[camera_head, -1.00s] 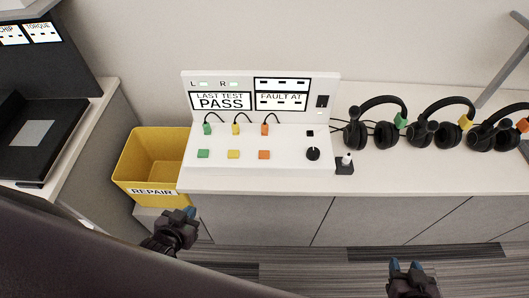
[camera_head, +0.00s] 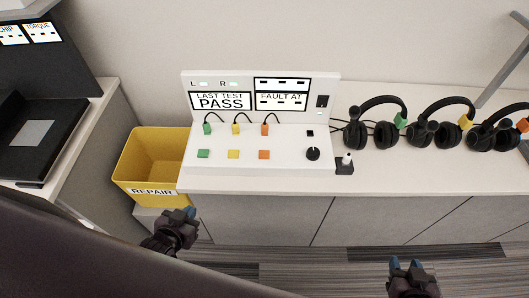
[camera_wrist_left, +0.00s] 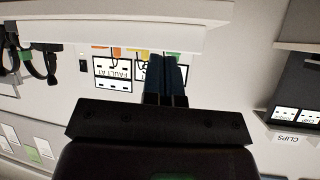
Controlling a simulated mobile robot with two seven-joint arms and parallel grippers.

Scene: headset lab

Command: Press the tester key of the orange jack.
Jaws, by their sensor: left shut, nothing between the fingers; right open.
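The white tester (camera_head: 206,167) stands on the counter with a row of green, yellow and orange keys along its front. The orange key (camera_head: 264,155) is the rightmost of the three, below the orange jack (camera_head: 265,129), which has a black cable. The tester's panel reads "LAST TEST PASS" and "FAULT AT". My left gripper (camera_head: 190,213) is shut and empty, below and in front of the counter edge, apart from the keys. It also shows in the left wrist view (camera_wrist_left: 165,58), where the picture is upside down. My right gripper (camera_head: 407,263) is open and empty, at the lower right, away from the counter.
A yellow "REPAIR" bin (camera_head: 152,192) stands left of the tester, close to my left gripper. A black knob (camera_head: 313,153) and a small black box (camera_head: 344,167) are at the tester's right. Several headsets (camera_head: 378,125) with coloured tags line the counter. The floor in front is clear.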

